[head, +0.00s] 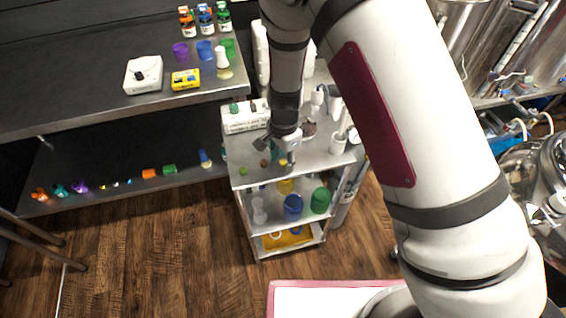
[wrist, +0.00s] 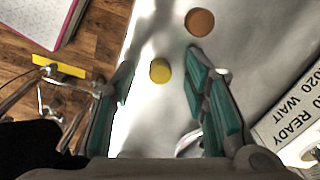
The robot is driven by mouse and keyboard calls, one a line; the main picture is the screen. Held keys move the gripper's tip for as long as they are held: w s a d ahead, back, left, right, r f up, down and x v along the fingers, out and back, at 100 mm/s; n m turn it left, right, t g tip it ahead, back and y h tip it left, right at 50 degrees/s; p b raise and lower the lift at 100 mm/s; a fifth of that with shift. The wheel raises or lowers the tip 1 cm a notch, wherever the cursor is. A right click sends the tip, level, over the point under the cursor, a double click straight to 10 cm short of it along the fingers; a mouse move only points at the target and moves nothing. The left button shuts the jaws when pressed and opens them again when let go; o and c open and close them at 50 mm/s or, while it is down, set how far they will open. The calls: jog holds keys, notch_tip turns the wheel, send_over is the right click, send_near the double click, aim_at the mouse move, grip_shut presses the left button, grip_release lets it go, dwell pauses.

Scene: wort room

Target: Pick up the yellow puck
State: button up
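The yellow puck (wrist: 160,70) lies on the pale top of a cart. In the wrist view it shows between the two teal fingertips of my gripper (wrist: 159,75), nearer the left one, with a gap on both sides. My gripper is open and nothing is held. In the head view my gripper (head: 276,147) is over the cart top (head: 310,156), and the small yellow puck (head: 283,162) shows just below it. How far the fingertips are above the cart top cannot be told.
A brown-orange puck (wrist: 199,22) lies beyond the yellow one. A green puck (head: 243,171) is at the cart's left front. A white box with lettering (wrist: 290,112) stands close to the right finger. White bottles and cups (head: 337,145) stand at the cart's right.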

aim_at(283, 162)
jog(key=c, duration=0.7)
jog(key=shift+o, duration=0.2)
jog(key=shift+r, duration=0.15)
jog(key=shift+r, duration=0.65)
notch_tip(283, 162, up, 2)
jog(key=shift+s+r, duration=0.15)
jog(key=s+d, duration=0.2)
jog(key=s, duration=0.5)
jog(key=s+d+r, duration=0.1)
jog(key=s+d, duration=0.1)
jog(key=s, duration=0.6)
jog(key=shift+d, duration=0.35)
